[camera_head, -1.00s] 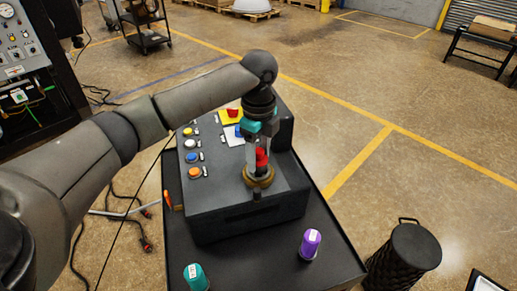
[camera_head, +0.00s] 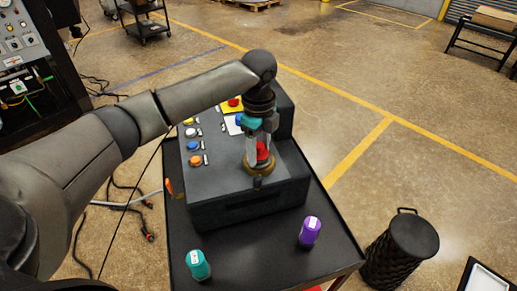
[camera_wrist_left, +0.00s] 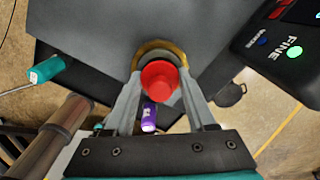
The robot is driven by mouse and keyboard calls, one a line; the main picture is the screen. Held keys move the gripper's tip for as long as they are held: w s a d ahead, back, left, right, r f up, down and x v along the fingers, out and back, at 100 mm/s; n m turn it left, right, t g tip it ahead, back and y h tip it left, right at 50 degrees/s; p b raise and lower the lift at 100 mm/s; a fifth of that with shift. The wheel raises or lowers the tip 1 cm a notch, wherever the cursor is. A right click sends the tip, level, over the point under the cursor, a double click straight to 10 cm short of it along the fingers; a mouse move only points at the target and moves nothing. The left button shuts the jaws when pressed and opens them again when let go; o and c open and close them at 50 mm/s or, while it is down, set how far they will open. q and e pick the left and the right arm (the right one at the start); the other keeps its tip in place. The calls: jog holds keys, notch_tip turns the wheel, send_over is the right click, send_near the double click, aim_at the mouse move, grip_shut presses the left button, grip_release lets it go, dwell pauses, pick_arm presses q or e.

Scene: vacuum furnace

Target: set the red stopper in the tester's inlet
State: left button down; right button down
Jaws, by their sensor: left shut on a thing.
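The red stopper (camera_head: 262,151) is between the fingers of my left gripper (camera_head: 257,160), which is shut on it. The tester (camera_head: 240,195) is a dark box with a brass-coloured ring, its inlet (camera_head: 259,168), on the near part of its top. The stopper is upright at the ring, and its lower end is hidden. In the left wrist view the stopper (camera_wrist_left: 160,80) shows between the two fingers (camera_wrist_left: 158,95), in front of the brass ring (camera_wrist_left: 160,47). I cannot tell how deep it sits. My right gripper is not in view.
The tester stands on a black cart (camera_head: 270,255). A teal stopper (camera_head: 198,264) and a purple stopper (camera_head: 309,231) stand on its near part. Several coloured buttons (camera_head: 195,160) line the tester's left side. A black ribbed bin (camera_head: 400,250) stands to the right.

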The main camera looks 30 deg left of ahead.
pick_arm(q)
jog(key=shift+s+d+f, duration=0.1)
jog(key=shift+s+f, duration=0.15)
jog(key=shift+f, duration=0.4)
jog(key=shift+c, duration=0.7)
grip_release()
jog(key=shift+w, duration=0.1)
jog(key=shift+f, duration=0.1)
notch_tip(320, 180, up, 17)
jog(key=shift+w, duration=0.3)
jog(key=shift+s+f, duration=0.1)
jog(key=shift+f, duration=0.1)
